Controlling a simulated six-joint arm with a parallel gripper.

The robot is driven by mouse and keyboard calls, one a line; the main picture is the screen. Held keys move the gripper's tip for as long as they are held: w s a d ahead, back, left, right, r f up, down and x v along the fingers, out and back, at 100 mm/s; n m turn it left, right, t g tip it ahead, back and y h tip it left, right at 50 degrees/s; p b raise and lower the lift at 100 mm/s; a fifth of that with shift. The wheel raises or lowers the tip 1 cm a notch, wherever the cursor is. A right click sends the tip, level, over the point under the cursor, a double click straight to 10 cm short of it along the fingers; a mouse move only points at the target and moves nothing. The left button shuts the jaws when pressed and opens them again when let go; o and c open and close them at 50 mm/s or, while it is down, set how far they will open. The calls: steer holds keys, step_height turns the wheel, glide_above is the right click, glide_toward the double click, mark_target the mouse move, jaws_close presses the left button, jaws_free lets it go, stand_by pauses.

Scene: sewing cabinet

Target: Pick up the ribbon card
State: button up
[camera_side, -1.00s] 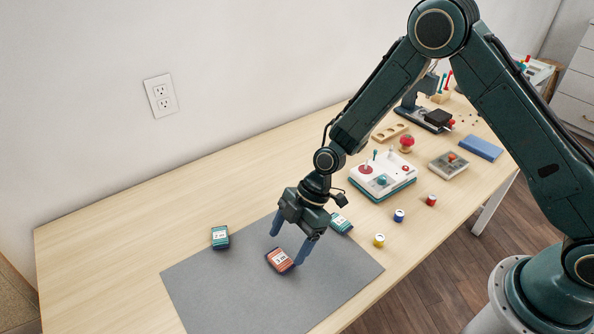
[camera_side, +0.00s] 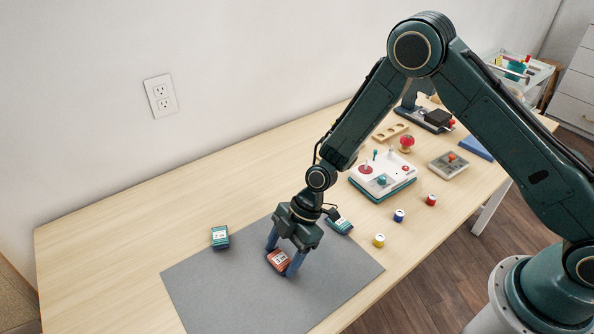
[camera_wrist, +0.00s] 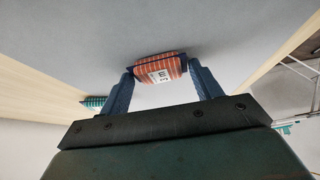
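An orange-red striped ribbon card (camera_side: 278,259) with a white label reading 3 m lies on the grey mat (camera_side: 215,297). My gripper (camera_side: 280,262) is down over it, with one blue finger on each side. In the wrist view the card (camera_wrist: 160,69) sits between the fingertips of my gripper (camera_wrist: 161,72), with very little room at either side. The fingers stand wide apart, and I see no clear grip on the card. Part of the card is hidden by the fingers in the side view.
A teal card (camera_side: 220,237) lies left of the mat's far edge, and another teal card (camera_side: 340,224) lies close behind my gripper. Yellow (camera_side: 379,240), blue (camera_side: 399,215) and red (camera_side: 431,200) spools stand to the right. A white box with knobs (camera_side: 382,184) is farther back.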

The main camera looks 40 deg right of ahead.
mark_target(283, 256)
steer(key=c, duration=0.4)
steer(key=shift+c, duration=0.2)
steer(key=shift+r, duration=0.15)
step_height(283, 256, up, 20)
stand_by(0.6)
stand_by(0.4)
